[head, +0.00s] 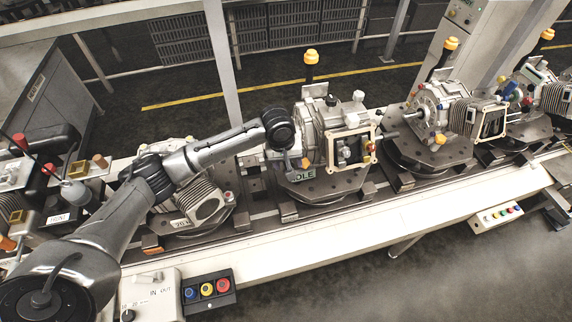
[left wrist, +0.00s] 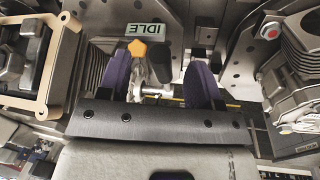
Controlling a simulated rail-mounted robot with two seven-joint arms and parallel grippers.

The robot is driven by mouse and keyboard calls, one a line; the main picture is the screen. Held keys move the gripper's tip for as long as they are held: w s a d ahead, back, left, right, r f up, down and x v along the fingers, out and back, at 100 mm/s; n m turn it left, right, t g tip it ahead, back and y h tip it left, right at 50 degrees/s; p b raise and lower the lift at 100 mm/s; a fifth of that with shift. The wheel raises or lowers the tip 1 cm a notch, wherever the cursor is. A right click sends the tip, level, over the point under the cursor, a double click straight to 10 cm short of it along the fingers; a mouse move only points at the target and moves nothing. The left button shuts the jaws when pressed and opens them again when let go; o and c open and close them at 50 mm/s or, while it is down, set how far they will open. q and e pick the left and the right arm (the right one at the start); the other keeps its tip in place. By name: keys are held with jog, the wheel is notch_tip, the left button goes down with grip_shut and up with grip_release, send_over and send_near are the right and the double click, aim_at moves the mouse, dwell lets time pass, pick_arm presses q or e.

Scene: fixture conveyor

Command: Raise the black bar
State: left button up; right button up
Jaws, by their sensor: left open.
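My left gripper (left wrist: 162,68) is open, its two dark blue fingers spread apart. Between them, in the left wrist view, show an orange knob (left wrist: 137,48), a dark bar-like piece (left wrist: 159,62) and a short metal pin (left wrist: 153,91). I cannot tell for sure that this dark piece is the black bar, or whether the fingers touch it. A sign reading IDLE (left wrist: 148,30) lies just beyond; it also shows in the head view (head: 301,174), below my left wrist. There my wrist largely hides the fingers. My right gripper is not in view.
Engine-like units on dark round fixtures (head: 325,187) stand along the pale conveyor (head: 400,215). Black posts with orange knobs (head: 311,57) rise behind them. A button box (head: 208,290) and another button panel (head: 498,214) sit at the front edge.

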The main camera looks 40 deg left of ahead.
pick_arm(q)
jog(key=w+a+r+n+b, duration=0.1)
jog(key=w+a+r+n, duration=0.25)
jog(key=a, duration=0.25)
jog(key=f, duration=0.4)
jog(key=w+f, duration=0.1)
jog(key=f, duration=0.3)
jog(key=d+f, duration=0.1)
jog(key=f, duration=0.3)
jog(key=shift+w+f+p, duration=0.15)
jog(key=shift+w+p, duration=0.25)
jog(key=shift+a, duration=0.1)
grip_shut()
